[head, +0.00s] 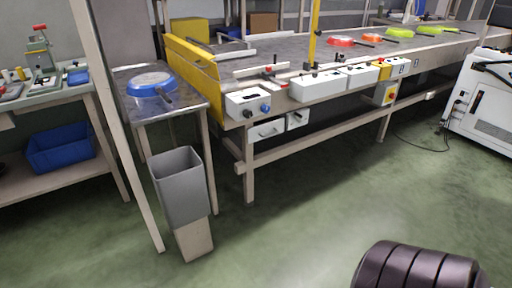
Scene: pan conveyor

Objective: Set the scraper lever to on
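A pan conveyor (345,55) with a grey top runs from the centre towards the upper right. White control boxes line its front edge: one (240,105) at the near left end with a blue and a dark knob, and others (318,86) further right. Small dark and red parts stick up near these boxes, but they are too small to tell which one is the scraper lever or how it is set. Neither of my grippers is in view.
A small metal table (190,103) with a blue pan (152,85) stands left of the conveyor, a grey bin (179,190) before it. Red and green pans lie far along the conveyor. A white machine (480,105) stands at right. The green floor in front is mostly clear.

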